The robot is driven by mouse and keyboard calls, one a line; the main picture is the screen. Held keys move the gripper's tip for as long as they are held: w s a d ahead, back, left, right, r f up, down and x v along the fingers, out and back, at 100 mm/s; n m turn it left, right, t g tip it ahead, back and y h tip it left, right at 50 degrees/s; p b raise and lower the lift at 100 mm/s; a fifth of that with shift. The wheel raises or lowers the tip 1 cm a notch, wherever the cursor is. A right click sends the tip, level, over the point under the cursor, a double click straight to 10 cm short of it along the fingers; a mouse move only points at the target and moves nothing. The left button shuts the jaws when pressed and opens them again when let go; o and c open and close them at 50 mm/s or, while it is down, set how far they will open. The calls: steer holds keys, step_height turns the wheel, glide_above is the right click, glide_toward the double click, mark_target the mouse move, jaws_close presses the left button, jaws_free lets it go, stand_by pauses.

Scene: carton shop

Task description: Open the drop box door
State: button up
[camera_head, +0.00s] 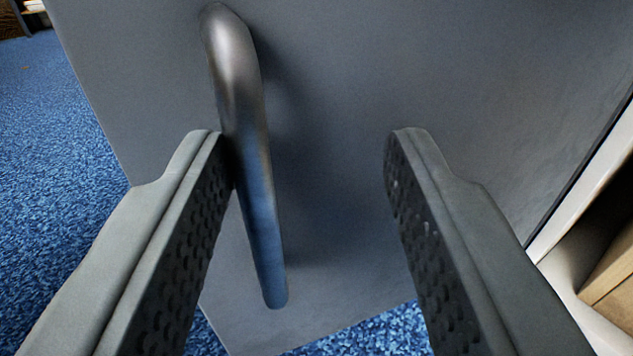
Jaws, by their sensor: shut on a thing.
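The drop box door (335,60) is a flat grey panel that fills most of the view, tilted in the picture. It stands partly open, with a dark gap along its right edge beside the pale box frame. A shiny metal bar handle (265,225) runs down its left part. My gripper (305,140) is at the handle, which lies between its two fingers. The left finger touches the handle and hides a little of its edge. A wide gap shows between the handle and the right finger. I take the gripper as shut on the handle.
Blue carpet (45,150) is clear to the left of the door and shows below it. At the right, the pale box frame (590,185) borders an opening with a brown carton (612,265) inside. A shelf corner shows at the top left.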

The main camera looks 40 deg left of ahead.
stand_by(0.8)
steer(key=v, duration=1.7)
steer(key=shift+s, duration=0.25)
steer(key=shift+f, duration=0.1)
